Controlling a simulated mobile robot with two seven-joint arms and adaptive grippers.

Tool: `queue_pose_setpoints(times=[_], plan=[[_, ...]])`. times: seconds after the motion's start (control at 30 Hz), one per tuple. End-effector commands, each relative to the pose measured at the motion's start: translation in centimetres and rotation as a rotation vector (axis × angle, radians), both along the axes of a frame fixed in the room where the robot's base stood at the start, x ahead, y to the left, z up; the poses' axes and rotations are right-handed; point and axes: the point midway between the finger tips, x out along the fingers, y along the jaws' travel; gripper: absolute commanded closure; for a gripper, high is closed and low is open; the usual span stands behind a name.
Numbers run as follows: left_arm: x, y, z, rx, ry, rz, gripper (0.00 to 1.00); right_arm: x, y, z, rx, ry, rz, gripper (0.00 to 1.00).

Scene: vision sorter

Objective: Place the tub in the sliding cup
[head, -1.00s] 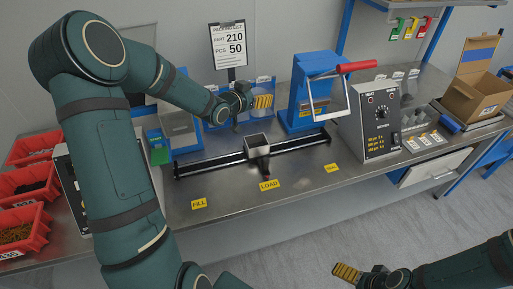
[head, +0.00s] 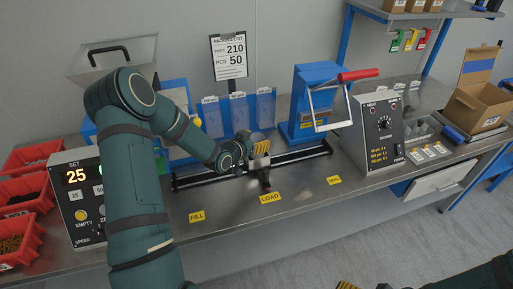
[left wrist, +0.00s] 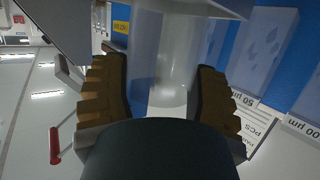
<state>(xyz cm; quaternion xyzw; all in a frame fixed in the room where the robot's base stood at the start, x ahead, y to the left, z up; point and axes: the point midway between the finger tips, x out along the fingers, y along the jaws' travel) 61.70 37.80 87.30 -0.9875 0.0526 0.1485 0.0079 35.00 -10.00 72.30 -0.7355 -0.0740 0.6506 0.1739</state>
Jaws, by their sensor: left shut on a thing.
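My left gripper (head: 262,146) is over the middle of the black rail on the bench. In the left wrist view, its two ribbed fingers (left wrist: 163,95) are closed on the sides of a clear, see-through tub (left wrist: 168,75). The tub is hard to make out in the head view. The grey sliding cup (head: 261,164) is on the rail just below the gripper, partly hidden by it, behind the LOAD label. I cannot tell whether the tub is inside the cup or above it. My right gripper (head: 346,285) shows only a fingertip at the bottom edge.
The black rail (head: 303,154) runs across the steel bench, with FILL (head: 197,216), LOAD (head: 270,197) and SEAL labels in front. A blue press with a red handle (head: 358,75) stands right of the cup. A control box (head: 380,128) stands beside it. A blue rack (head: 238,110) stands behind.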

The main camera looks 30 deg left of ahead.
Motion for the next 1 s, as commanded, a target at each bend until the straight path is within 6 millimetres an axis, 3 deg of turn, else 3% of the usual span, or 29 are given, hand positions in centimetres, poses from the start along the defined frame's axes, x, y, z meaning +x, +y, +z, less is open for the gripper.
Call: queue_pose_setpoints(times=[0.03, 0.17, 0.57, 0.6, 0.67, 0.7, 1.0], plan=[[0.0, 0.0, -1.2, -0.003, 0.003, 0.000, 0.79, 0.1, 0.0, -0.3, 0.000, -0.001, 0.000, 0.00], [0.0, 0.0, -2.9, -0.003, 0.003, 0.000, 0.79, 0.1, 0.0, -0.7, 0.000, -0.003, -0.001, 0.00], [0.0, 0.0, -3.3, -0.001, 0.001, 0.000, 0.79, 0.2, 0.0, -1.0, -0.001, -0.004, 0.000, 0.00], [0.0, 0.0, -3.4, -0.001, 0.001, 0.000, 0.32, 0.2, 0.0, -1.0, -0.001, -0.005, -0.001, 0.00], [0.0, 0.0, -3.3, -0.001, 0.002, 0.000, 0.11, 0.2, 0.0, -0.9, -0.001, -0.005, -0.001, 0.00], [0.0, 0.0, -3.3, -0.001, 0.001, 0.000, 0.08, 0.2, 0.0, -0.9, -0.001, -0.005, -0.001, 0.00], [0.0, 0.0, -3.2, -0.001, 0.001, 0.000, 0.08, 0.2, 0.0, -0.8, -0.001, -0.005, -0.001, 0.00]])
